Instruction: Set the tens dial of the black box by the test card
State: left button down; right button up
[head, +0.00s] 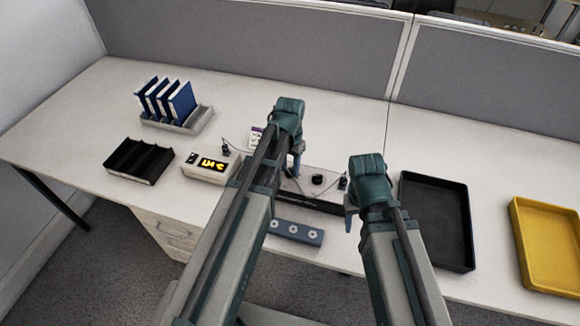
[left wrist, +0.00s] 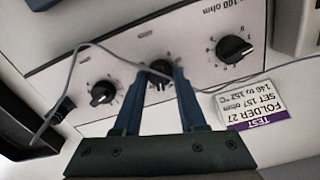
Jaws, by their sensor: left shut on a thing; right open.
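The black box (head: 318,203), with a light top panel, sits on the desk partly behind my left arm. In the left wrist view its panel (left wrist: 190,62) carries three black dials, and the one on the right (left wrist: 230,49) is marked 100 ohm. My left gripper (head: 297,170) is shut on the middle dial (left wrist: 158,66), between its fingers (left wrist: 161,78); the dial's pointer is mostly hidden. The third dial (left wrist: 102,93) is on the left. My right gripper (head: 350,208) is open and empty, right of the box.
A meter (head: 209,167) with an orange display stands left of my left arm. A blue strip (head: 296,232) with white rings lies in front. Blue folders (head: 168,99) and a slotted black tray (head: 138,161) are left. A black tray (head: 437,222) and yellow tray (head: 545,245) are right. Thin leads cross the panel.

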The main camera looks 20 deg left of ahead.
aim_at(291, 170)
pick_arm(q)
jog(key=shift+c, duration=2.3)
grip_release()
jog(key=shift+r, duration=0.15)
notch_tip(291, 170, up, 14)
jog(key=p, duration=1.4)
jog(key=shift+f, duration=0.2)
jog(key=s+d+y, duration=0.1)
jog(key=s+d, duration=0.9)
jog(key=s, duration=0.4)
jog(key=shift+s+d, duration=0.2)
jog(key=shift+s, duration=0.15)
